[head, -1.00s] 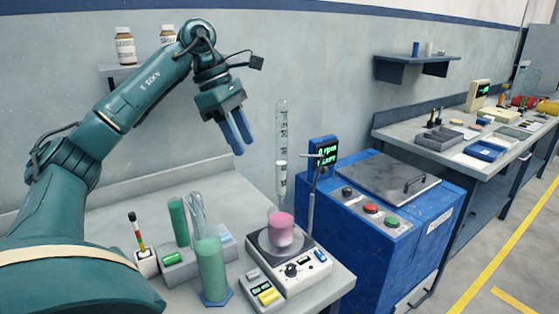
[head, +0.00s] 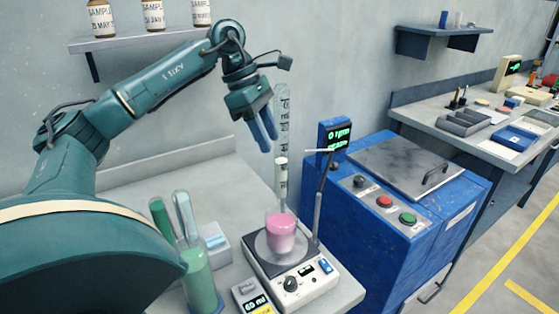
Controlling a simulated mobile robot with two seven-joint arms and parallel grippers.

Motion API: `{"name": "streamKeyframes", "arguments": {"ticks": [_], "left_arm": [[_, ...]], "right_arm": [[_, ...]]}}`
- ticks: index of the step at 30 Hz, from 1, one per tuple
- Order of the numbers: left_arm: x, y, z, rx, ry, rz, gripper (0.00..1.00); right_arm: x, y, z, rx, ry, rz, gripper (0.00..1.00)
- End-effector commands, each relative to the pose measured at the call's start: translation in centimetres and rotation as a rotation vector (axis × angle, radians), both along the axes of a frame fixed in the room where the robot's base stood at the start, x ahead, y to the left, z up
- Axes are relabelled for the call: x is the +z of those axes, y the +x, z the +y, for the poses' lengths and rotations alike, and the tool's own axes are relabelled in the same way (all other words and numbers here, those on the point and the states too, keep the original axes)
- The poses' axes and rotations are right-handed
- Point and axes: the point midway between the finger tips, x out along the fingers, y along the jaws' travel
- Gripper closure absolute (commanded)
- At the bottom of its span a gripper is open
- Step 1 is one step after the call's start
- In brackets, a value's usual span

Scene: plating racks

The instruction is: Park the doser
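I cannot tell for certain which item is the doser. A tall clear graduated tube (head: 283,110) with a white lower part (head: 281,178) stands upright behind a white stirrer plate (head: 303,281). A thin post (head: 317,210) with a cross arm stands at the plate's right. A beaker of pink liquid (head: 281,235) sits on the plate. My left gripper (head: 268,146), with blue fingers, points down in the air just left of the tube in the picture. Its fingers look apart with nothing between them. My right gripper is out of view.
A blue cabinet (head: 385,235) with buttons and a display (head: 334,138) stands right. Sample bottles (head: 153,14) stand on a wall shelf. The bench behind the stirrer looks clear.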

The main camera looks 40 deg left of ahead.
Motion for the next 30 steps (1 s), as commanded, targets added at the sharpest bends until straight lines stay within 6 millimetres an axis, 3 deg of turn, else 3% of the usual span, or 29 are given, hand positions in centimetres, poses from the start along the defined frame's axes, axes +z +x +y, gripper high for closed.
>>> {"name": "streamKeyframes", "arguments": {"ticks": [6, 12, 23, 30], "left_arm": [[-3.9, 0.6, -1.5, -0.001, 0.002, 0.003, 0.61], [-5.9, 1.1, -2.3, 0.000, 0.000, 0.000, 0.61], [-6.4, 1.2, -2.4, 0.000, 0.000, -0.001, 0.61], [-6.4, 1.2, -2.4, 0.000, 0.000, -0.001, 0.80]], "right_arm": [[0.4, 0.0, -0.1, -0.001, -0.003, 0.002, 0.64], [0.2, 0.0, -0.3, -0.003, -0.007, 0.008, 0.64], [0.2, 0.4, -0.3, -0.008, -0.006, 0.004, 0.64], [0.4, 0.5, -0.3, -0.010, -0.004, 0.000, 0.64]]}}
